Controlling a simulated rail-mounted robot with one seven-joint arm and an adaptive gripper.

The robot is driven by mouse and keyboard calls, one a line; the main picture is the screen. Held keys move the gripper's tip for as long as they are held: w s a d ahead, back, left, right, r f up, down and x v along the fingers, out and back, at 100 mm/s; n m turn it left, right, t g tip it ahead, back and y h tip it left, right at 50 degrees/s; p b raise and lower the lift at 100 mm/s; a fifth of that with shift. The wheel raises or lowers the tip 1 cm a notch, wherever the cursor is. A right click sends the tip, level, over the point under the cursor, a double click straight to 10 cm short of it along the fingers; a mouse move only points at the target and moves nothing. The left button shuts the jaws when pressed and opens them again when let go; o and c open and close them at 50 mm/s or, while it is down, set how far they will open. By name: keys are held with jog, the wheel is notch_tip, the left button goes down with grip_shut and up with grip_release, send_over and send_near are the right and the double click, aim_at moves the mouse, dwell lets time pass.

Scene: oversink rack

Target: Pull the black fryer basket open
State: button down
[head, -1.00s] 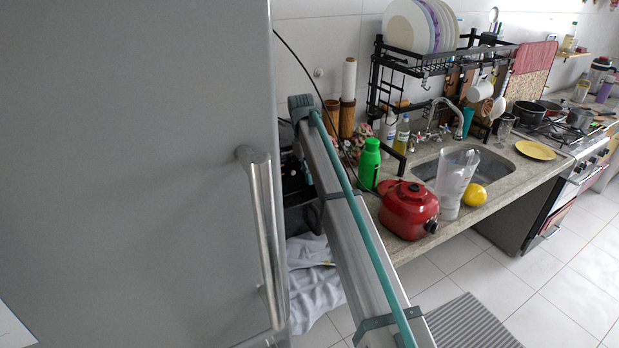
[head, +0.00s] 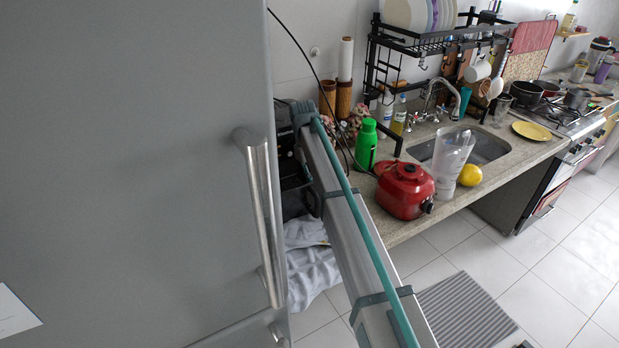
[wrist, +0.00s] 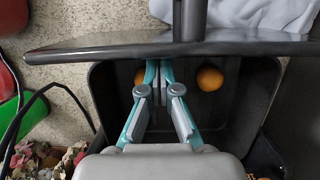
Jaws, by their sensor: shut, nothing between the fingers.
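The black fryer basket (wrist: 240,125) shows in the wrist view as an open-topped black tray, drawn out so that its inside is visible. Its dark front panel (wrist: 95,46) runs across the top, with the handle (wrist: 190,18) sticking out beyond it. My gripper (wrist: 158,68) is shut and empty, its teal fingers over the basket interior and their tips close to the inner side of the front panel. I cannot tell whether they touch it. In the head view the basket (head: 295,203) is partly hidden by the fridge and my arm; my gripper is hidden there.
Orange round items (wrist: 210,78) lie in the basket. A grey cloth (head: 312,265) hangs below it. A green bottle (head: 366,145) and a red pot (head: 404,190) stand on the counter to the right. The fridge door with its handle (head: 262,215) fills the left side.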

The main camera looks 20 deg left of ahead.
jog(key=shift+s+d, duration=0.9)
jog(key=shift+d, duration=0.15)
jog(key=shift+w, duration=0.1)
jog(key=shift+a, duration=0.1)
